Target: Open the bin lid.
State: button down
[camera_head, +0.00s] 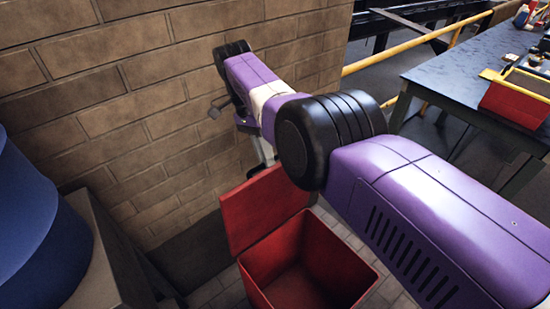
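The red bin (340,262) stands on the floor at the bottom centre, and I look down into its empty-looking interior. Its red lid (258,212) is raised along the bin's back-left edge and leans away from the opening, so the bin stands open. My purple arm reaches from the lower right over the space behind the bin. Small grey and dark parts near its far end, above and behind the lid, may belong to my gripper (240,122). The arm largely hides that area, so its fingers cannot be made out.
A brick wall (120,110) rises behind and left of the bin. A blue rounded object (35,235) and a grey box-like block (105,250) stand at left. A workbench (470,75) with a red tray (515,102) is at upper right, near a yellow rail (400,48).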

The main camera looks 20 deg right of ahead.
jog(key=shift+w+a+f, duration=0.2)
jog(key=shift+w+f, duration=0.1)
jog(key=shift+w, duration=0.05)
jog(key=c, duration=1.5)
grip_release()
jog(key=shift+d, duration=0.1)
jog(key=shift+o, duration=0.2)
jog(key=shift+r, duration=0.15)
jog(key=shift+r, duration=0.1)
jog(key=shift+d, duration=0.1)
